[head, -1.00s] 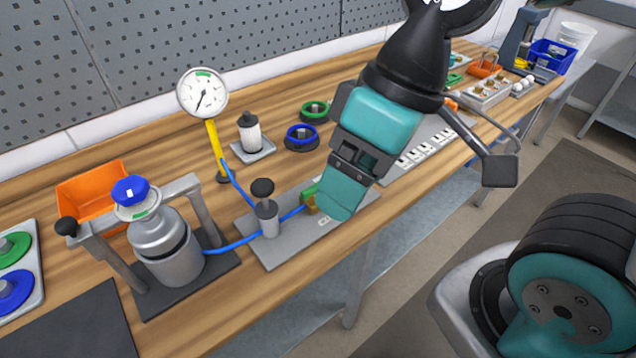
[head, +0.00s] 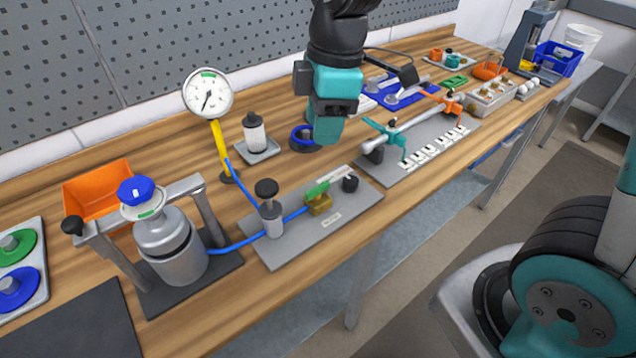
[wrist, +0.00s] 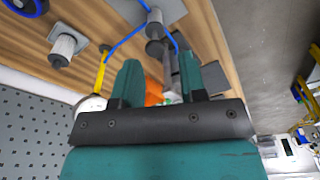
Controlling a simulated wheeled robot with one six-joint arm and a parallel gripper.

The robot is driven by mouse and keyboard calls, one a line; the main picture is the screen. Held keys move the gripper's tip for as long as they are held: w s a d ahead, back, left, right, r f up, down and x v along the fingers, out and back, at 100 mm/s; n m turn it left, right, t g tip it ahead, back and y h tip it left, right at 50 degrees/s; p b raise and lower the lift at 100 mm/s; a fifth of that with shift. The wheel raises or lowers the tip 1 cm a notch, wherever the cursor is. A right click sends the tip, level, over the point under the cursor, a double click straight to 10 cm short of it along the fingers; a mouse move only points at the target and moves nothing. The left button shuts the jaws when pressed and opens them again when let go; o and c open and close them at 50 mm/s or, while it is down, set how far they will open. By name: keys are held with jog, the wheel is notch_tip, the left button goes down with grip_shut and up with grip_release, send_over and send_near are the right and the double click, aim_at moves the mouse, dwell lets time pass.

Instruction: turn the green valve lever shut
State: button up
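The green valve lever (head: 316,191) sits on a small brass valve body (head: 320,206) on the grey plate (head: 290,243), at the end of a blue hose. The lever looks roughly in line with the hose. My gripper (head: 326,132) hangs above the bench behind the plate, apart from the lever and in front of a blue ring. In the wrist view my gripper's two teal fingers (wrist: 160,80) stand apart with nothing held between them. I cannot make out the lever in the wrist view.
A black-knobbed post (head: 268,205) stands on the plate left of the valve, and a small black knob (head: 350,183) to its right. A gauge (head: 208,93) on a yellow stem, a white filter (head: 255,133) and a clamped metal vessel (head: 170,245) stand further left.

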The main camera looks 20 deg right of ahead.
aim_at(317, 187)
jog(key=w+d+f+n+h, duration=0.2)
jog(key=w+f+n, duration=0.25)
jog(key=w, duration=0.25)
jog(key=shift+n, duration=0.35)
notch_tip(317, 187, down, 17)
jog(key=p, duration=0.3)
jog(key=shift+r, duration=0.2)
jog(key=shift+w, duration=0.1)
grip_shut()
